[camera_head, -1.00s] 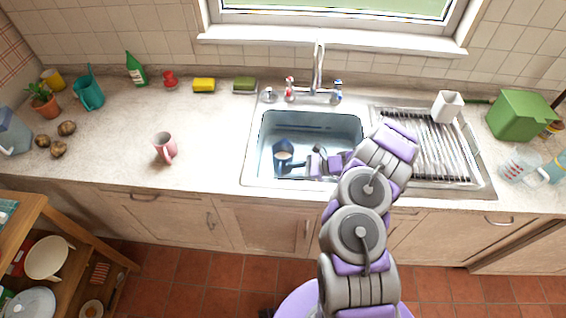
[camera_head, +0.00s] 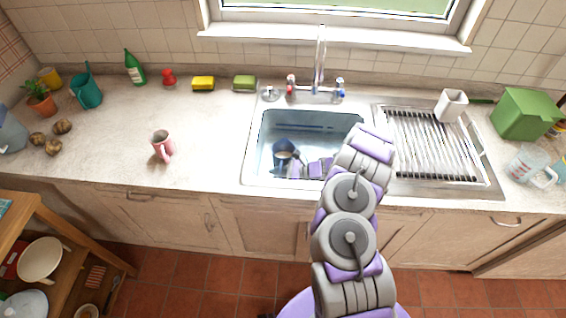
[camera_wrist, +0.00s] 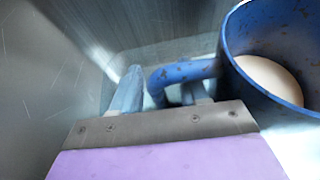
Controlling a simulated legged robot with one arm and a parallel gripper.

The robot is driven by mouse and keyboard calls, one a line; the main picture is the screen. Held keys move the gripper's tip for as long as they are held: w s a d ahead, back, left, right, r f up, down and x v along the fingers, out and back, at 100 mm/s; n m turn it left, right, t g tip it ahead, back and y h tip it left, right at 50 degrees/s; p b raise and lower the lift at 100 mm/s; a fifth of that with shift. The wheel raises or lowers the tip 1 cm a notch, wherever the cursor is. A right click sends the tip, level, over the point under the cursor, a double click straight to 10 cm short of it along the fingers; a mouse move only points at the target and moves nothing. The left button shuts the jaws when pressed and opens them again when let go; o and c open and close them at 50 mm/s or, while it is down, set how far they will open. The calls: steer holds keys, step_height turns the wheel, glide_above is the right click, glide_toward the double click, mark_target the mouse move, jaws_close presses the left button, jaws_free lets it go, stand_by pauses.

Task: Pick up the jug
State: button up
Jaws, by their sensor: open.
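My gripper (camera_head: 303,169) is low in the sink, just right of the jug in the head view. In the wrist view my gripper (camera_wrist: 160,92) is open. The outer part of the handle lies between its two fingers, and one finger shows inside the handle loop. Whether either finger touches the handle cannot be told.
The sink walls stand close around my gripper. The tap (camera_head: 320,62) rises behind the sink. A drying rack (camera_head: 430,145) lies to the right, with a glass measuring jug (camera_head: 528,165) beyond it.

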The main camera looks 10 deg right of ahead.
steer(key=shift+c, duration=0.3)
jaws_close()
stand_by(0.3)
